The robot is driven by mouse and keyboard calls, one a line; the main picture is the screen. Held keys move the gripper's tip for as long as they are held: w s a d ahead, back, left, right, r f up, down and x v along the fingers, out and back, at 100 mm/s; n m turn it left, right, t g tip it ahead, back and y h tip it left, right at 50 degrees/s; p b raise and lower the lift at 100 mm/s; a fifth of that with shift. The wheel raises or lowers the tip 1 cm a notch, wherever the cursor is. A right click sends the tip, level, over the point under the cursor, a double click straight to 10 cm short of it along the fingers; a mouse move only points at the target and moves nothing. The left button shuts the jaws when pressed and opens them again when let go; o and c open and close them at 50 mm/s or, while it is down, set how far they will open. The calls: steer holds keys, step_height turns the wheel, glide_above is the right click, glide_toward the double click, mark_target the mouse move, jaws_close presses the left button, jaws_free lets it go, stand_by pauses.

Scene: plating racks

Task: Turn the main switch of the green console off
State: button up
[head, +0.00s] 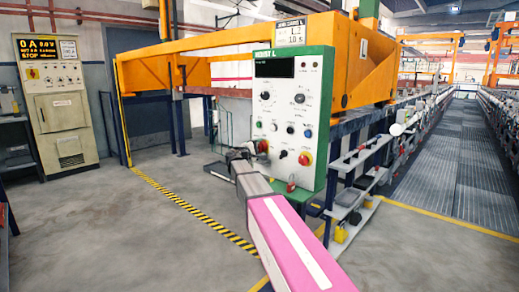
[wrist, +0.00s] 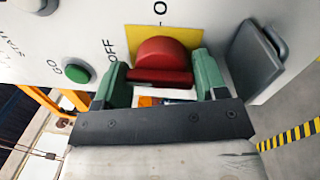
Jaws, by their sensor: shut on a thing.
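The green console (head: 327,125) stands at the middle of the head view, a white panel in a green frame. Its main switch (wrist: 163,55) is a red knob on a yellow plate, with OFF printed to its left and an O above in the wrist view. My gripper (wrist: 160,80) has its green fingertips on either side of the knob's red grip bar and is shut on it. In the head view my gripper (head: 248,152) reaches the panel's lower left, by the red switch (head: 263,146). The exact switch angle is hard to read there.
A green GO button (wrist: 75,72) sits left of the switch, and a grey box-like part (wrist: 256,54) sits close to my right finger. A red knob on yellow (head: 305,158) is nearby on the panel. Shelves (head: 352,197) stand right; open floor lies left.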

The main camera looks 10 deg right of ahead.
steer(key=shift+f, duration=0.3)
steer(key=o, duration=0.7)
steer(key=shift+r, duration=0.1)
steer(key=shift+s+a, duration=0.1)
steer(key=v, duration=1)
steer(key=shift+s+a, duration=0.2)
steer(key=shift+a, duration=0.05)
